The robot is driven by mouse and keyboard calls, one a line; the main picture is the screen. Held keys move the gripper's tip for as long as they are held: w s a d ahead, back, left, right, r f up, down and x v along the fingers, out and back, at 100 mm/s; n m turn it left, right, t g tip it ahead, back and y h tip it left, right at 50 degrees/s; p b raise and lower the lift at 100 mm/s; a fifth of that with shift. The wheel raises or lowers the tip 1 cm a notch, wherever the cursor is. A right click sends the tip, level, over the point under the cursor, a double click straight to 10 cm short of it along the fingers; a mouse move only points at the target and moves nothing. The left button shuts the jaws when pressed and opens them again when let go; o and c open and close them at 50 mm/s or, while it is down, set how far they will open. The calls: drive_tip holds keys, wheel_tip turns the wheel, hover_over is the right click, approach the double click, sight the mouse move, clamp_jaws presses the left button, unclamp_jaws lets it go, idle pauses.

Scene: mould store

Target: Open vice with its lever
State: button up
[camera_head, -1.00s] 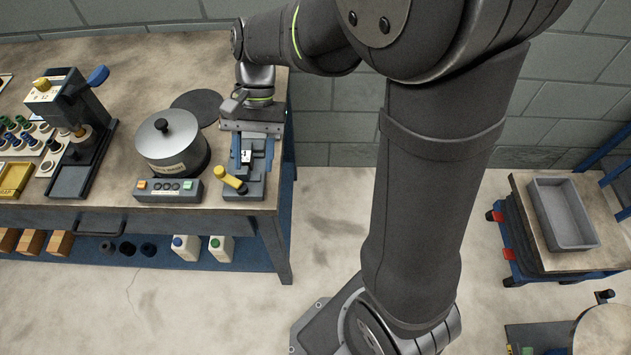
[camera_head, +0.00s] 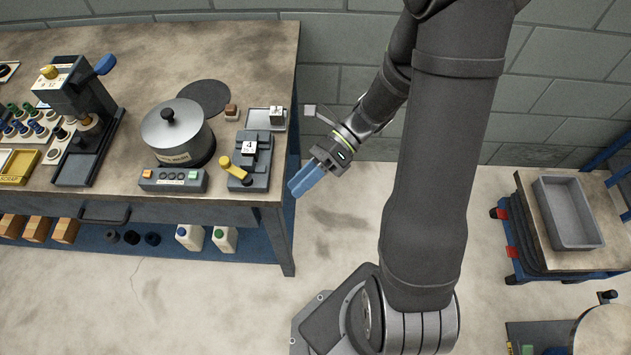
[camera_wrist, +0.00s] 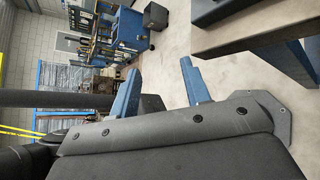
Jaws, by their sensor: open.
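The vice (camera_head: 252,157) is a dark grey block at the right end of the workbench, with a white tag marked 4 on it. Its yellow lever (camera_head: 236,170) sits at the vice's front left, slanting down to the right. My gripper (camera_head: 304,183) is off the bench's right edge, to the right of the vice and apart from it, with its blue fingers pointing down and left. In the wrist view, the two blue fingers (camera_wrist: 160,88) stand wide apart with nothing between them. The vice does not clearly show in the wrist view.
A lidded grey pot (camera_head: 178,133) and a button box (camera_head: 173,181) stand left of the vice. A metal tray (camera_head: 260,115) with a small block lies behind it, beside a brown block (camera_head: 231,112). A lever press (camera_head: 90,120) stands farther left.

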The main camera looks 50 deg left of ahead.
sight(223, 160)
drive_tip(key=m+y, duration=0.2)
drive_tip(key=m, duration=0.1)
drive_tip(key=w+d+m+y, duration=0.1)
drive_tip(key=m+y, duration=0.1)
drive_tip(key=m, duration=0.2)
drive_tip(key=w+d+f+m+g+y, duration=0.1)
drive_tip(key=m+y, duration=0.1)
drive_tip(key=m, duration=0.2)
